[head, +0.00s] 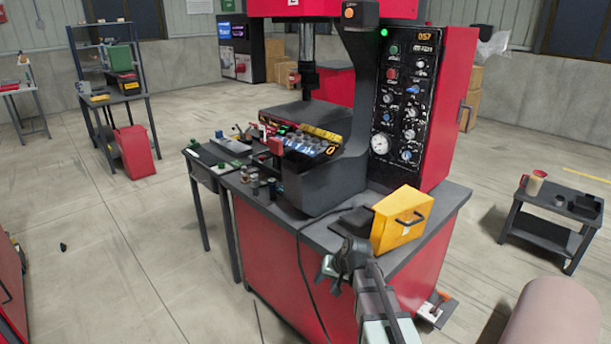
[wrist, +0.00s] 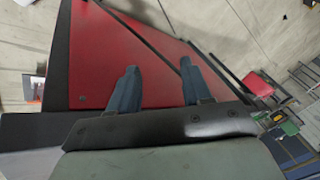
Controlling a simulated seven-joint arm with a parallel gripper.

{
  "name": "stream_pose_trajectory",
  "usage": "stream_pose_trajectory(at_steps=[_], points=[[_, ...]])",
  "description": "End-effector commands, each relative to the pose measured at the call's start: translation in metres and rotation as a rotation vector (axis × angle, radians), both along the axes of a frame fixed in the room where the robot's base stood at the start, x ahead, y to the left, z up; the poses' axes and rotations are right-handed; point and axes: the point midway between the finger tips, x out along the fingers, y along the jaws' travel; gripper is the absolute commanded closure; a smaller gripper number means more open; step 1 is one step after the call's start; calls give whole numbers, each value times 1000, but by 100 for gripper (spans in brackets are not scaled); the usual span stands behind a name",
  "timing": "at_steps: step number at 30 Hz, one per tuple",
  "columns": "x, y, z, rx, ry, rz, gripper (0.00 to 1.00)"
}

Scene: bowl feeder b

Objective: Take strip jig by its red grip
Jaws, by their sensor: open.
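A small upright red piece (head: 275,146) shows at the left front of the press bed, beside a row of round silver parts. It may be the red grip of the strip jig, but it is too small to tell. My gripper (head: 330,277) is in front of the red bench cabinet, below and right of that piece and well apart from it. In the wrist view my gripper (wrist: 158,66) has its two blue fingers apart, with nothing between them. The wrist view looks along the red cabinet side and shows no jig that I can make out.
The red cabinet (head: 280,260) and its dark top are close to my arm. A yellow case (head: 402,220) stands on the top's right corner. The press control box (head: 410,90) rises behind. A black side table (head: 212,165) stands left.

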Motion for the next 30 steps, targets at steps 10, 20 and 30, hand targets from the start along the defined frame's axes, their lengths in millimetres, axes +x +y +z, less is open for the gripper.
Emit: stream_pose_trajectory(at_steps=[10, 20, 30], points=[[75, 52, 155, 373, -128, -197, 51], [123, 89, 286, 952, 28, -532, 51], [149, 95, 340, 1510, 521, -918, 51]])
